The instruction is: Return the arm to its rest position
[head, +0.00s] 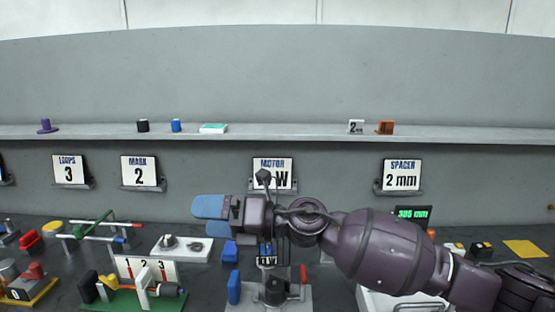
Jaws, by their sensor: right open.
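My right arm (385,250) comes in from the lower right and reaches left across the workbench. My right gripper (207,217) is at the arm's left end, with blue fingertips pointing left. The gripper is open, and I see nothing held between its fingers. It hangs above the bench, in front of the grey back wall, and the arm hides part of the bench behind it. My left gripper is not in view.
A MOTOR card (272,173) stands behind the gripper. Below are a grey fixture with a red lever (303,274), blue blocks (234,287) and a green-based fixture (130,302). A long shelf (290,131) with small items runs across the wall. Air above the arm is free.

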